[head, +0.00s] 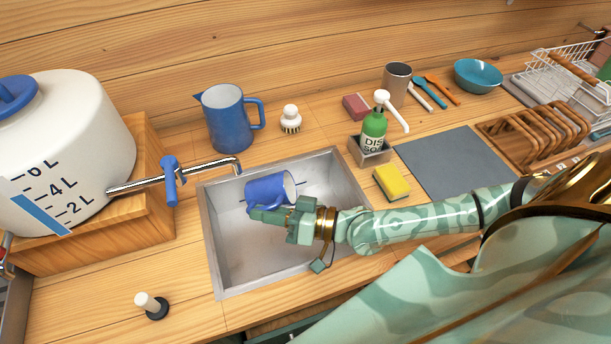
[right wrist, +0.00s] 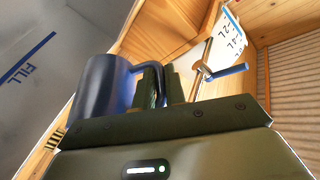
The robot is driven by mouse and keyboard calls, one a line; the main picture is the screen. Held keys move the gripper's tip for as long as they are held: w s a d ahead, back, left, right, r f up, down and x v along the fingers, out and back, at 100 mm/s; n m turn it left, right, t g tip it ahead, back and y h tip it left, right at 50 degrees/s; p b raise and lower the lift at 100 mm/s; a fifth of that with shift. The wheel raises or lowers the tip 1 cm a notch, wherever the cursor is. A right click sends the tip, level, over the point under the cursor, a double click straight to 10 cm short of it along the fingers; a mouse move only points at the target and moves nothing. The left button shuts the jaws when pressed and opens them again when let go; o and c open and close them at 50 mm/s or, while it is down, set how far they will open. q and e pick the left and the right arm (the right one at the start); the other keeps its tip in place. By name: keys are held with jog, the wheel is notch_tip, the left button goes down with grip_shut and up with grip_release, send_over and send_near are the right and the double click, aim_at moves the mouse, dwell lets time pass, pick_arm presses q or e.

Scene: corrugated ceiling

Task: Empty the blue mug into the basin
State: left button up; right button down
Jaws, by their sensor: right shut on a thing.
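The blue mug (head: 268,187) is tilted well over, nearly on its side, above the grey metal basin (head: 232,268). Its open end appears to face right in the head view. My right gripper (head: 262,214) is shut on the mug. In the right wrist view, the fingers (right wrist: 156,88) are at the handle of the mug (right wrist: 98,88). The mug's inside is mostly hidden, and I cannot tell whether anything is pouring out. The basin wall (right wrist: 60,25) with a blue FILL line also shows in the right wrist view. My left gripper is not in view.
A white water tank (head: 75,140) stands left, its blue-handled tap (head: 170,180) reaching the basin's rear edge. A blue pitcher (head: 225,120) and brush (head: 291,120) stand behind. A soap bottle (head: 374,130) and yellow sponge (head: 391,182) are right. A stopper (head: 150,304) sits front left.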

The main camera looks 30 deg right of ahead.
jog(key=shift+d+y+b, duration=0.1)
jog(key=shift+y+b, duration=0.2)
jog(key=shift+b, duration=0.3)
jog(key=shift+s+d+r+t+y+b, duration=0.2)
jog(key=shift+d+r+t+b, duration=0.1)
jog(key=shift+r+b, duration=0.15)
jog(key=shift+s+d+r+t+y+b, duration=0.2)
jog(key=shift+d+r+t+b, duration=0.1)
jog(key=shift+r+b, duration=0.15)
jog(key=shift+s+d+r+b, duration=0.15)
jog(key=shift+d+r+b, duration=0.1)
jog(key=shift+r+b, duration=0.1)
jog(key=shift+s+d+r+m+t+y+b, duration=0.2)
jog(key=shift+t+y+b, duration=0.2)
jog(key=shift+b, duration=0.3)
jog(key=shift+s+d+r+m+t+y+b, duration=0.1)
jog(key=shift+d+m+t+y+b, duration=0.2)
jog(key=shift+b, duration=0.35)
jog(key=shift+a+r, duration=0.1)
jog(key=shift+d+r+t, duration=0.2)
jog(key=shift+r+t, duration=0.1)
jog(key=shift+r, duration=0.35)
jog(key=shift+s+d+r+t+y, duration=0.15)
jog(key=shift+r+t+y, duration=0.15)
jog(key=shift+r+t, duration=0.15)
